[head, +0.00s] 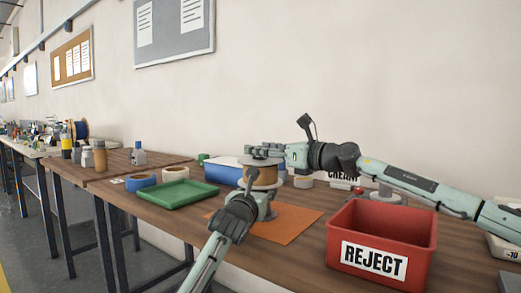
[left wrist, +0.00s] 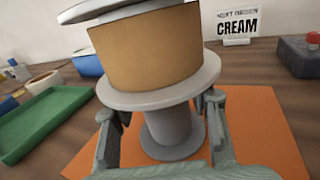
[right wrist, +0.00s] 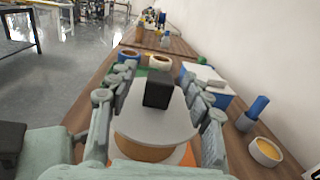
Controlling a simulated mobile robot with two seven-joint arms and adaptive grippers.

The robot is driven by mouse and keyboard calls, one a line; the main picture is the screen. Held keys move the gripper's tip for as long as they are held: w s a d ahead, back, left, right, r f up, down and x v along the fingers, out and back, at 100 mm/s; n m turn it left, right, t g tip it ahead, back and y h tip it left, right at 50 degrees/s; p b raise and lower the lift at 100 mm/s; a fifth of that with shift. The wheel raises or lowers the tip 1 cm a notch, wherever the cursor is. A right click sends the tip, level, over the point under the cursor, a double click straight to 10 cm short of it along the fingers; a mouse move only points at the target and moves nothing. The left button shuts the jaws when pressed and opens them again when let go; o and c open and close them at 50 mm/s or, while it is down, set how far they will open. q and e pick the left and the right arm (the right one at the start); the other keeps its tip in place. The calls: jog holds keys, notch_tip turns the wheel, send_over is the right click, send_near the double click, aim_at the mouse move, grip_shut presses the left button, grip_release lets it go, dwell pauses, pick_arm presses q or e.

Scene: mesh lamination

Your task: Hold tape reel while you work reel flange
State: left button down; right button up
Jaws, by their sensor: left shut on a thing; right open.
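The tape reel (head: 262,176) has a tan wound body (left wrist: 145,50) between a grey lower flange (left wrist: 165,92) and a grey upper reel flange (left wrist: 120,9). It sits on a grey pedestal (left wrist: 167,128). My left gripper (head: 248,200), also in the left wrist view (left wrist: 160,108), is shut on the reel low down, a finger on each side by the lower flange. My right gripper (head: 262,152) is open over the top. In the right wrist view its fingers (right wrist: 158,108) stand either side of the upper flange (right wrist: 150,125), which bears a black block (right wrist: 158,90).
An orange mat (head: 290,222) lies under the pedestal. A red REJECT bin (head: 385,230) stands at right, a green tray (head: 172,193) at left. Tape rolls (head: 140,181), a blue-sided box (head: 222,172) and a CREAM sign (left wrist: 238,24) stand behind. Bottles (head: 100,157) stand farther left.

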jog(key=shift+w+a, duration=0.3)
grip_shut()
jog(key=c, duration=0.7)
grip_release()
jog(key=shift+c, duration=0.2)
grip_shut()
jog(key=shift+r, duration=0.2)
